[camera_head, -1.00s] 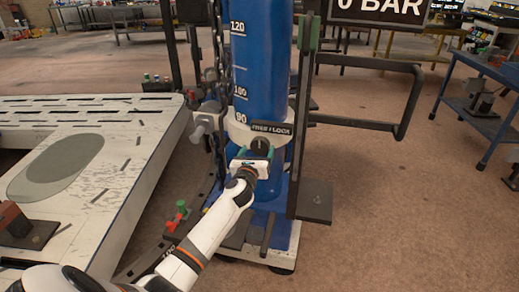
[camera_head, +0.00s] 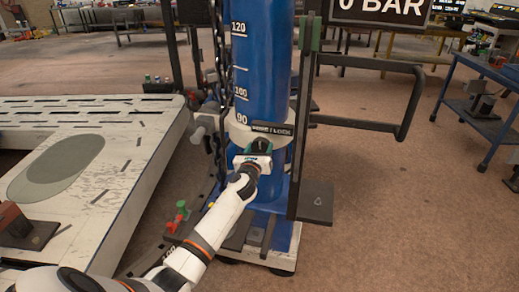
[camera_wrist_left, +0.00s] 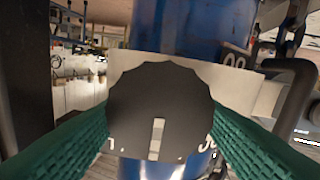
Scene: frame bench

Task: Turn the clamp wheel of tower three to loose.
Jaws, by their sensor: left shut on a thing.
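The blue tower (camera_head: 262,62) stands upright with white height marks and a white collar (camera_head: 240,133) low on it. A small dark sign (camera_head: 273,129) on the collar reads FREE / LOCK. The black clamp wheel (camera_wrist_left: 160,100) fills the middle of the left wrist view, with a pale pointer line toward the lower edge. My left gripper (camera_head: 259,148) is at the wheel, and its green fingers (camera_wrist_left: 158,128) press on the wheel from both sides. In the head view the gripper mostly hides the wheel. My right gripper is not in view.
A white slotted platform (camera_head: 110,135) lies left of the tower. A dark upright post and bar frame (camera_head: 405,105) stand to its right. A chain (camera_head: 222,75) hangs beside the tower. A blue cart (camera_head: 480,90) is at far right. Open floor lies at lower right.

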